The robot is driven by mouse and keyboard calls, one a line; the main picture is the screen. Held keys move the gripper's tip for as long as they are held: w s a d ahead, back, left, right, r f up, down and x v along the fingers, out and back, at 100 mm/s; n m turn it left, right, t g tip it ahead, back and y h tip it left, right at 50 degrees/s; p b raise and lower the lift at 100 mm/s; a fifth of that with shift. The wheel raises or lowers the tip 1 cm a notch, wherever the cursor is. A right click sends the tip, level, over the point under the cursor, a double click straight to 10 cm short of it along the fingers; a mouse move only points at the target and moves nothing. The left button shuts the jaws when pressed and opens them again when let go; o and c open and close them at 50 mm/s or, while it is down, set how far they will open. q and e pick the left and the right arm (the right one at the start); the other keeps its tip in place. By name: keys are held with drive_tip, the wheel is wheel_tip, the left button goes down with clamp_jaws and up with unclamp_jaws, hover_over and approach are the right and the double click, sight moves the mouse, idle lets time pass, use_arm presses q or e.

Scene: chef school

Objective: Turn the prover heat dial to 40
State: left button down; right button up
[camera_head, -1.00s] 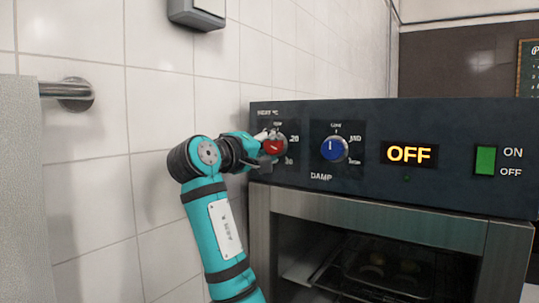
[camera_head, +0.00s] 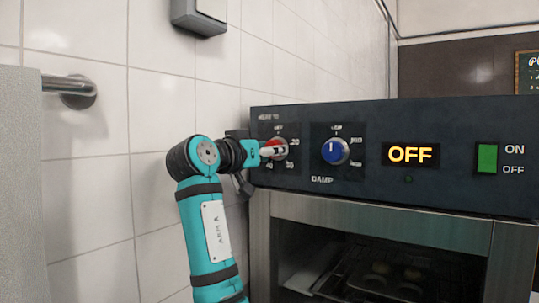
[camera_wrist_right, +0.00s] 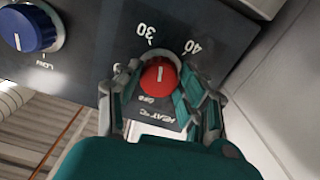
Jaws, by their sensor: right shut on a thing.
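The red heat dial (camera_head: 277,148) is on the dark control panel (camera_head: 455,115) of the prover, at its left end. My right gripper (camera_head: 270,151) is at this dial and partly covers it in the head view. In the right wrist view, the two fingers of the gripper (camera_wrist_right: 161,80) are shut on the sides of the red dial (camera_wrist_right: 159,75). The dial's white mark lies roughly along the line between the OFF label and the opposite side; I cannot tell which end points. The 40 label (camera_wrist_right: 192,47) and 30 label (camera_wrist_right: 145,33) are visible. My left gripper is not in view.
A blue damp dial (camera_head: 335,151) sits right of the heat dial. The display (camera_head: 409,154) reads OFF, and a green switch (camera_head: 487,159) is farther right. The tiled wall (camera_head: 90,190) is close on the left, with a metal rail (camera_head: 75,92).

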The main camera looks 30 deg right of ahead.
drive_tip(key=m, duration=0.9)
drive_tip(key=shift+w+a+f+b, duration=0.1)
drive_tip(key=shift+w+f+b, duration=0.05)
drive_tip(key=shift+f+b, duration=0.15)
drive_tip(key=shift+r+m, duration=0.1)
drive_tip(key=shift+m, duration=0.3)
drive_tip(key=o, duration=1.2)
drive_tip(key=shift+r, duration=0.1)
drive_tip(key=v, duration=1.2)
